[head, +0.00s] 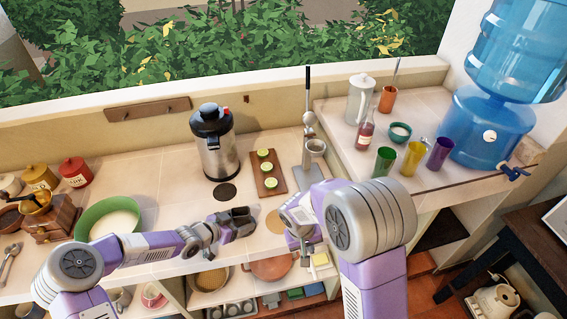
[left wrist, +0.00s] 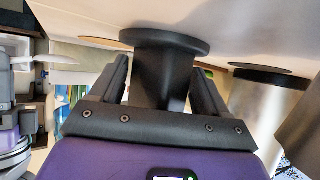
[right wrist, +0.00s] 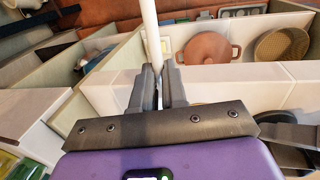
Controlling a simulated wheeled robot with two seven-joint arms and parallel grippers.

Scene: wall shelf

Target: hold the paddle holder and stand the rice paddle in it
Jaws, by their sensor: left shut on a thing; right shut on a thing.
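The paddle holder (left wrist: 165,75) is a black cylinder with a wide round flange, in the left wrist view. My left gripper (head: 240,220) is shut around its body over the front of the counter. In the head view the holder is dark and hard to separate from the fingers. My right gripper (right wrist: 160,75) is shut on the rice paddle (right wrist: 151,30), seen as a thin white shaft running up out of the right wrist view. The paddle's far end is out of that view. In the head view my right gripper (head: 304,247) is at the counter's front edge, apart from the holder.
A steel air pot (head: 213,150) and a board with green slices (head: 281,184) stand behind the grippers. A green bowl (head: 88,216) is at the left. Several cups and a water dispenser (head: 485,125) are at the right. Shelves with pans (head: 270,267) lie below the counter.

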